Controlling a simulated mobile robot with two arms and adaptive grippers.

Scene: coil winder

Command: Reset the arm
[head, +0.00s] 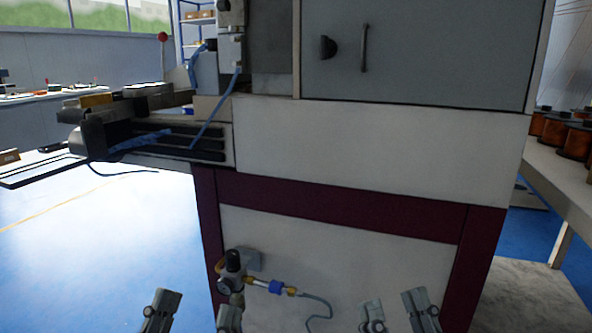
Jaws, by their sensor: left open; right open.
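My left gripper (195,309) shows at the bottom edge, left of centre. Its two fingers stand apart, with nothing between them. My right gripper (397,312) shows at the bottom edge, right of centre, also with its fingers apart and empty. Both point up toward the front of the coil winder (370,155), a large white and grey machine on a dark red frame. I cannot tell whether either gripper touches it. The rest of both arms is out of view.
An air regulator with a gauge (232,272) and hose sits on the machine's lower panel, just above my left gripper. A slide unit (160,138) juts out left. A table (556,180) with copper coils (575,141) stands at right. The blue floor (90,260) at left is clear.

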